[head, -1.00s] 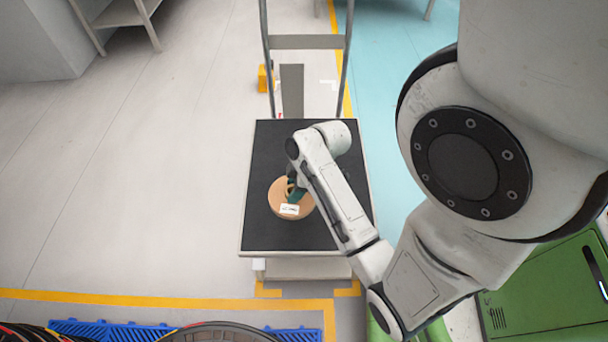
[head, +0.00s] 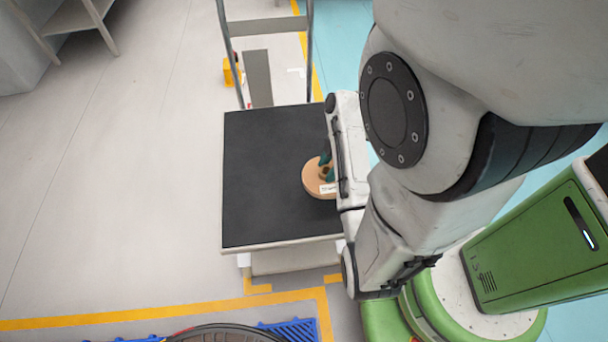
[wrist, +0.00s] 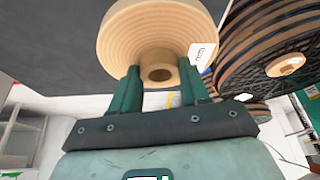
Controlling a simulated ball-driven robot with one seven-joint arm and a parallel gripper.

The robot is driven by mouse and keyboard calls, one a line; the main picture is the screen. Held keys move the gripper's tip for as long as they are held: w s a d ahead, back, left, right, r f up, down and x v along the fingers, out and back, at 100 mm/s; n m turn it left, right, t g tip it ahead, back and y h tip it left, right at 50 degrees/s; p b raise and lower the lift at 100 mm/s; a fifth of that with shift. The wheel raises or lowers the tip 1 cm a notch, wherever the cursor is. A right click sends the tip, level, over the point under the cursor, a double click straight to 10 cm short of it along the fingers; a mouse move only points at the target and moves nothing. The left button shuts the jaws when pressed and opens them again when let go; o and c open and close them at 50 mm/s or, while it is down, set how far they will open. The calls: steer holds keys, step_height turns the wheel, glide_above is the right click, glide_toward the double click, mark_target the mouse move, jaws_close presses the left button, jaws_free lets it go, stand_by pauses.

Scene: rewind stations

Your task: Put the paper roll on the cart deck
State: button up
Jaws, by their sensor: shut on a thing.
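The tan paper roll (head: 313,182) has a white label and a hollow core; it also shows in the wrist view (wrist: 115,35). My gripper (head: 326,168) is shut on the roll at its core, with its two green fingers (wrist: 160,85) on either side of the core in the wrist view. The black cart deck (head: 265,200) lies below, and the roll appears over its right side. I cannot tell whether the roll touches the deck. My forearm hides the roll's right edge and the deck's right edge.
The cart's grey handle frame (head: 262,58) stands at the deck's far end. The left and middle of the deck are bare. Large striped reels (wrist: 265,40) show at right in the wrist view. A blue pallet (head: 290,330) is at the bottom of the head view.

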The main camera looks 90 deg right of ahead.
mark_target(312, 163)
steer(key=w+d+f, duration=0.1)
steer(key=f, duration=0.1)
steer(key=w+d+f+b, duration=0.1)
steer(key=w+f, duration=0.1)
steer(key=w+d+f, duration=0.2)
steer(key=shift+w+b, duration=0.1)
steer(key=shift+b, duration=0.25)
steer(key=f, duration=0.2)
steer(key=f+b, duration=0.1)
steer(key=f, duration=0.1)
steer(key=shift+w+d, duration=0.2)
steer(key=shift+w, duration=0.1)
steer(key=o, duration=1.2)
